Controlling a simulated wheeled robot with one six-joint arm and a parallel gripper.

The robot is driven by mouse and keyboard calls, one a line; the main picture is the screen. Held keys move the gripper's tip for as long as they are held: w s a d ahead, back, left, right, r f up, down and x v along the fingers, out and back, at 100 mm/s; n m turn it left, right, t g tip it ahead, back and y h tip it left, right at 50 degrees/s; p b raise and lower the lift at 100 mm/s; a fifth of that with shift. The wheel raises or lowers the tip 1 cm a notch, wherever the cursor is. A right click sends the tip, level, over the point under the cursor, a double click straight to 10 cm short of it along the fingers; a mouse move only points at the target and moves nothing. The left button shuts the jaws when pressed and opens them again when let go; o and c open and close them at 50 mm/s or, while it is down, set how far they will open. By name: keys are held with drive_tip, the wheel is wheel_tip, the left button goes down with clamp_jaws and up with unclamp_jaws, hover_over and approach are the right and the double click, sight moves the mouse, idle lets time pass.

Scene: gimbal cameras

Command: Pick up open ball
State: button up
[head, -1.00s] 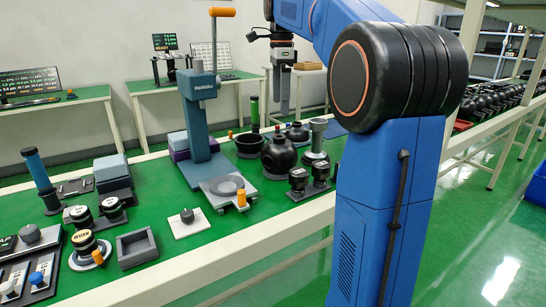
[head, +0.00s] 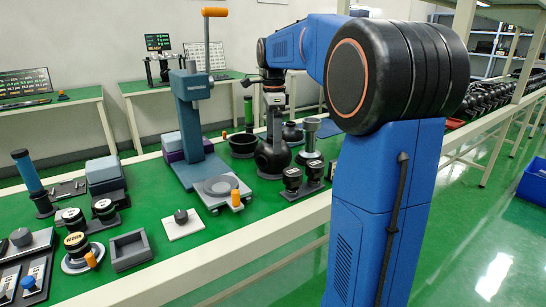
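The open ball looks like the round black housing (head: 271,158) on the green bench, right of the teal press. Its upper part is covered by my gripper (head: 275,135), which points straight down at the ball's top. The fingers are small and dark against the black ball. I cannot tell whether they are open or shut, or whether they touch it.
The teal press (head: 195,110) with its orange handle stands to the left. A black bowl (head: 243,146) is behind the ball at left, and a grey funnel-shaped part (head: 311,135) is at right. Two small black parts (head: 302,178) stand in front at right.

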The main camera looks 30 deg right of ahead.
wheel_tip(320, 180, down, 5)
drive_tip(key=shift+s+a+r, duration=0.1)
drive_tip(key=shift+a, duration=0.05)
drive_tip(key=c, duration=1)
